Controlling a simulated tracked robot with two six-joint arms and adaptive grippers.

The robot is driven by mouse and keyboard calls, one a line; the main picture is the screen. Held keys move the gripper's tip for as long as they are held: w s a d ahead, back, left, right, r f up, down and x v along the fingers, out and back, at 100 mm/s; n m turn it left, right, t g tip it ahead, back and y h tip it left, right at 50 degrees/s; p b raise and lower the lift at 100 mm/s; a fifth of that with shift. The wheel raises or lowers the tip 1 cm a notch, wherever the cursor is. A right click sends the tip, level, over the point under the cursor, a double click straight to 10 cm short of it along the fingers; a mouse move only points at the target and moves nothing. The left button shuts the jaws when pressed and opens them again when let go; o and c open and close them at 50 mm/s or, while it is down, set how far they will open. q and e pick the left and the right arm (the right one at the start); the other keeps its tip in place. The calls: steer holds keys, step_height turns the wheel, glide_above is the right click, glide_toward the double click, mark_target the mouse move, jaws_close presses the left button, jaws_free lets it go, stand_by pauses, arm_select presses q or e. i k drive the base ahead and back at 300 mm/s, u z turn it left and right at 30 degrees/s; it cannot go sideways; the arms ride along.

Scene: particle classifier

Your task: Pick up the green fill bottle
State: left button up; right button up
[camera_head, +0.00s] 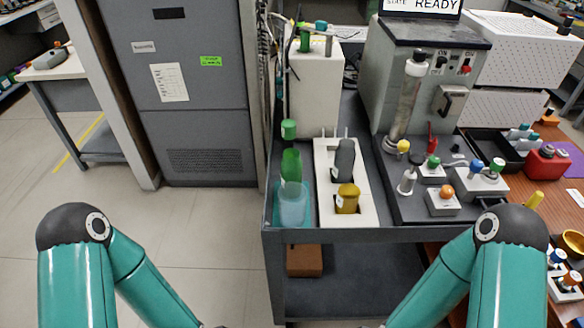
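The green fill bottle (291,166) stands upright at the left end of the grey cart (345,233). It has a green cap on a narrow neck. A pale blue translucent vessel (293,207) overlaps its lower part, and I cannot tell whether the bottle is in it or behind it. A teal tray (277,219) lies under them. Both my arms reach down out of the bottom of the picture. Neither gripper shows, and no gripper is seen at the bottle.
Right of the bottle, a white rack (328,208) holds a grey bottle (345,158) and a yellow bottle (347,198). A white box (315,85) stands behind. The classifier machine (425,75) and several small controls fill the right side. Floor left of the cart is clear.

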mark_target(291, 164)
steer(key=u, duration=0.9)
steer(key=i, duration=0.15)
steer(key=z, duration=2.55)
steer(key=k, duration=1.1)
steer(key=u, duration=1.3)
steer(key=i, duration=1)
